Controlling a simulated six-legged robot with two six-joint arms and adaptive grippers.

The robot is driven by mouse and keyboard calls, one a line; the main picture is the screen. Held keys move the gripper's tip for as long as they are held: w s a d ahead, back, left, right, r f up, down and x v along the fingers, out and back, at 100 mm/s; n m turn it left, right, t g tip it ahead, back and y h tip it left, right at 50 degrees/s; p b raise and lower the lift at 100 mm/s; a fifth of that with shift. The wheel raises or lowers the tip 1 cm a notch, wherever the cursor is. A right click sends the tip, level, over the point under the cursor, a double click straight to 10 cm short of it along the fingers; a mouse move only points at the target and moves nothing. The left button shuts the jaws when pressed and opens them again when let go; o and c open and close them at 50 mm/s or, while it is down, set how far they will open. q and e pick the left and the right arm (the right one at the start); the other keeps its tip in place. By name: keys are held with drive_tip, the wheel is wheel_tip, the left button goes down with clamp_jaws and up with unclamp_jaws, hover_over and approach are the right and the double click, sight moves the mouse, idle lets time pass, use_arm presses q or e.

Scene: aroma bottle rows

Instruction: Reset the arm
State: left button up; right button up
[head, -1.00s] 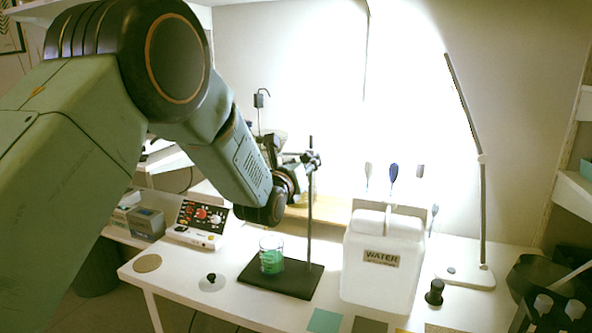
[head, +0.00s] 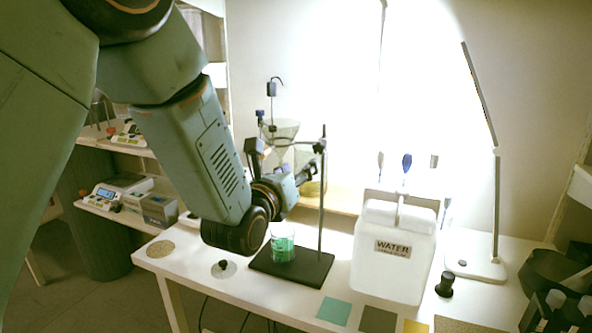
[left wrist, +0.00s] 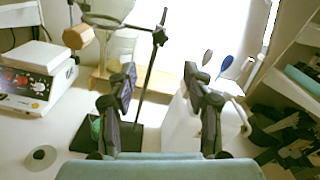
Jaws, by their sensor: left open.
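My left arm (head: 200,150) reaches in from the left in the head view, its forearm slanting down over the white table. The left gripper (head: 308,172) is beside the upright rod of the dark-based stand (head: 322,215), above the beaker of green liquid (head: 283,248). In the left wrist view, its two dark fingers (left wrist: 160,78) are apart with nothing held between them. The stand's rod and ring show beyond the fingers, and the green beaker (left wrist: 97,130) is partly hidden by the left finger. My right gripper is not in view.
A white WATER container (head: 392,262) stands right of the stand, with a lamp (head: 475,268) further right. A glass funnel (head: 283,130) is behind the gripper. Coloured squares (head: 334,311) lie at the front edge. Dark items (head: 550,280) crowd the right corner.

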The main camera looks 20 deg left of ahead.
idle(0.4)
use_arm(q)
drive_tip(key=s+f+n+g, duration=0.4)
drive_tip(key=s+f+n, duration=0.2)
drive_tip(key=f+n, duration=0.65)
drive_tip(key=s+f+n+g, duration=0.4)
drive_tip(key=s+f+n, duration=0.2)
drive_tip(key=f+n, duration=0.6)
drive_tip(key=s+f+n+g, duration=0.3)
drive_tip(key=s+f, duration=0.3)
drive_tip(key=s, duration=0.4)
drive_tip(key=s+f+n+g, duration=0.3)
drive_tip(key=s+f, duration=0.2)
drive_tip(key=s, duration=0.6)
drive_tip(key=s+f+n+g, duration=0.3)
drive_tip(key=s+f, duration=0.3)
drive_tip(key=s, duration=0.4)
drive_tip(key=shift+s+a+f+g+y+b, duration=0.2)
drive_tip(key=shift+f+g+y+b, duration=0.15)
drive_tip(key=shift+g, duration=0.15)
